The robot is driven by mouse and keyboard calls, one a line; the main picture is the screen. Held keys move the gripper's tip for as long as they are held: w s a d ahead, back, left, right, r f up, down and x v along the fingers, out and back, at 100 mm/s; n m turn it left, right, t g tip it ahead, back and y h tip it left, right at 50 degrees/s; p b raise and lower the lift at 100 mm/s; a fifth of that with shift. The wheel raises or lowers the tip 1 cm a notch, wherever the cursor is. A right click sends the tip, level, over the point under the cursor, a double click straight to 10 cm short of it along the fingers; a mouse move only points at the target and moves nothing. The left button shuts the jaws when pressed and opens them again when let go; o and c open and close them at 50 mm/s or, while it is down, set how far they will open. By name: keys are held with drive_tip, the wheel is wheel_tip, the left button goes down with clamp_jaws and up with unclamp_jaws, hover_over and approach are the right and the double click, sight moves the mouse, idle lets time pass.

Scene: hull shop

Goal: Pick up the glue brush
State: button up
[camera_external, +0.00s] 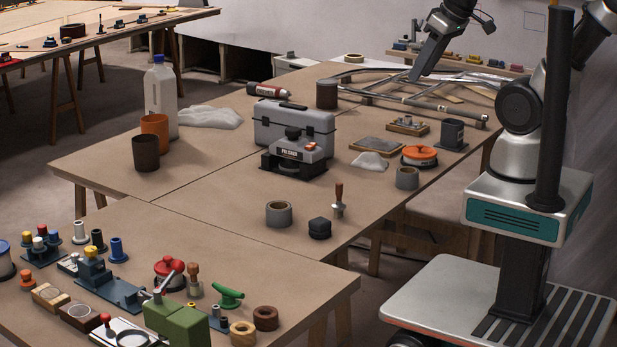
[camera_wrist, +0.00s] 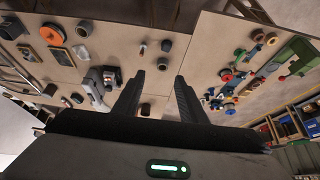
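A slim upright tool with a reddish-brown handle and a metal lower part, which looks like the glue brush (camera_external: 338,204), stands near the right edge of the middle table. It seems to show small in the wrist view (camera_wrist: 143,48), beyond my fingers. My gripper (camera_wrist: 159,76) is open and empty there, its two dark fingers apart. In the external view, my gripper (camera_external: 424,66) hangs from the top, over the far part of the tables, well away from the brush. Whether its fingers are apart cannot be seen there.
A black block (camera_external: 319,229) and a grey ring (camera_external: 278,214) stand left of the brush. A grey toolbox (camera_external: 293,124), a polisher (camera_external: 298,157) and an orange-topped disc (camera_external: 419,156) sit farther back. The near table holds many small parts. Bare tabletop lies around the brush.

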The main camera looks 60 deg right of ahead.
drive_tip(key=w+d+f+n+g+h+b, duration=0.1)
drive_tip(key=w+d+f+n+b, duration=0.1)
drive_tip(key=w+d+f+n, duration=0.3)
drive_tip(key=w+d+f+n+h+b, duration=0.1)
drive_tip(key=w+d+n+h, duration=0.1)
drive_tip(key=d, duration=0.5)
drive_tip(key=n+y+b, duration=0.1)
drive_tip(key=n+b, duration=0.5)
drive_tip(key=n, duration=1.8)
approach(340, 184)
drive_tip(key=shift+n+g, duration=0.3)
drive_tip(key=b+x, duration=0.2)
drive_tip(key=w+b+x, duration=0.1)
drive_tip(key=b+x, duration=0.1)
drive_tip(key=x, duration=0.1)
drive_tip(key=shift+a+f+b, duration=0.1)
drive_tip(key=shift+b, duration=0.2)
drive_tip(key=x, duration=0.1)
drive_tip(key=b+x, duration=0.1)
drive_tip(key=x, duration=0.1)
drive_tip(key=b+x, duration=0.1)
drive_tip(key=shift+s+f, duration=0.2)
drive_tip(key=shift+f, duration=0.05)
drive_tip(key=shift+w+d+f, duration=0.25)
drive_tip(key=shift+f, duration=0.05)
clamp_jaws()
